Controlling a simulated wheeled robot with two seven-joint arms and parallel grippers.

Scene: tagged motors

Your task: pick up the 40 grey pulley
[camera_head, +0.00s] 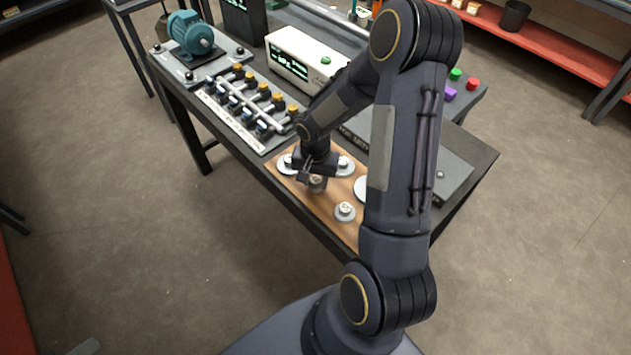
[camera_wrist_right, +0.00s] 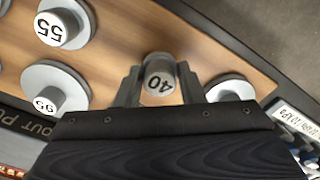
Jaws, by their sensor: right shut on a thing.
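The grey pulley marked 40 (camera_wrist_right: 160,76) sits between the two fingers of my right gripper (camera_wrist_right: 157,88) in the right wrist view, and the fingers are shut on its sides. In the head view the right gripper (camera_head: 312,178) points down over the wooden board, with the 40 pulley (camera_head: 317,184) at its tips. I cannot tell whether the pulley touches the board or is just above it. My left gripper is not in view.
Other grey pulleys stand close by on the wooden board (camera_head: 333,212): one marked 55 (camera_wrist_right: 62,25), one with a hard-to-read number (camera_wrist_right: 55,88), and an unlabelled-looking one (camera_wrist_right: 229,88). A valve rack (camera_head: 245,105) and a white instrument box (camera_head: 305,60) stand behind.

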